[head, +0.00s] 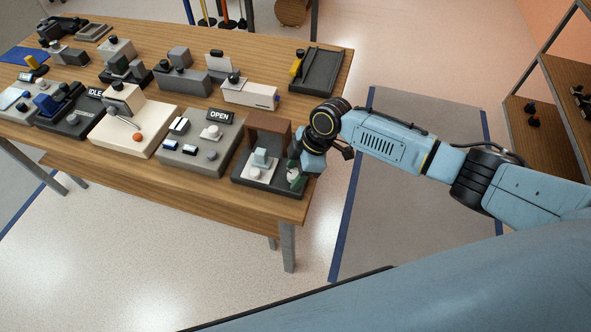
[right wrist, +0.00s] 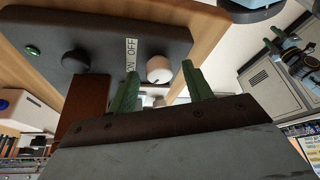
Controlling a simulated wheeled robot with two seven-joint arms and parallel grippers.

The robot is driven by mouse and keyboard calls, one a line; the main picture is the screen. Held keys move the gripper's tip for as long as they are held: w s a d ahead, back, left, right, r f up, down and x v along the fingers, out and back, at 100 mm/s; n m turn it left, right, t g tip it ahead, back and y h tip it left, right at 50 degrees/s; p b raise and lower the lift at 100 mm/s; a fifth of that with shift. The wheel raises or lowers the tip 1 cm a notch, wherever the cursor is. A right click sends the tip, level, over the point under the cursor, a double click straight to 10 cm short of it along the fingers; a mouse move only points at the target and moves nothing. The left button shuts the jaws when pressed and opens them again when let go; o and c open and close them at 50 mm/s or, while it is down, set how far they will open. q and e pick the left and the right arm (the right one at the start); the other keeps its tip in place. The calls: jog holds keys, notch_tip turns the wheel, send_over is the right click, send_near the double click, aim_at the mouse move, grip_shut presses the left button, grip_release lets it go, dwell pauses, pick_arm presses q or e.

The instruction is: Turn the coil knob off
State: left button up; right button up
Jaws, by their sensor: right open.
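A pale round knob (right wrist: 159,69) stands on a dark panel (right wrist: 112,28) in the right wrist view, beside a white label (right wrist: 131,56) reading ON and OFF. I take it for the coil knob; I cannot read which way it is set. My right gripper (right wrist: 162,88) is open, its green fingers on either side of the knob in the picture. I cannot tell whether they touch it. In the head view my right gripper (head: 296,175) is low at the right end of the dark station (head: 268,188), partly hiding the knob. My left gripper is out of view.
The panel also has a black knob (right wrist: 75,62) and a green button (right wrist: 32,50). A brown block (head: 268,130) rises at the station's back. A grey station with an OPEN sign (head: 219,116) stands to its left. The wooden table's (head: 312,118) right edge is close to my gripper.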

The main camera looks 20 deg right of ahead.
jog(key=shift+c, duration=0.4)
jog(key=c, duration=0.9)
jog(key=shift+r+m+t+p, duration=0.25)
jog(key=shift+m+p, duration=0.35)
jog(key=shift+p, duration=0.4)
jog(key=m+p, duration=0.3)
jog(key=m+t+h+p, duration=0.1)
jog(key=m+p, duration=0.1)
jog(key=p, duration=0.2)
jog(key=m+t+h+p, duration=0.1)
jog(key=m+p, duration=0.2)
jog(key=shift+s+a+m+t, duration=0.25)
jog(key=shift+m, duration=0.05)
jog(key=shift+f+m+t+h+p, duration=0.1)
jog(key=shift+m+t+h+p, duration=0.25)
jog(key=shift+m+p, duration=0.75)
jog(key=shift+f+m+h+p, duration=0.1)
jog(key=shift+m+h+p, duration=0.35)
jog(key=shift+m, duration=0.55)
jog(key=o, duration=1)
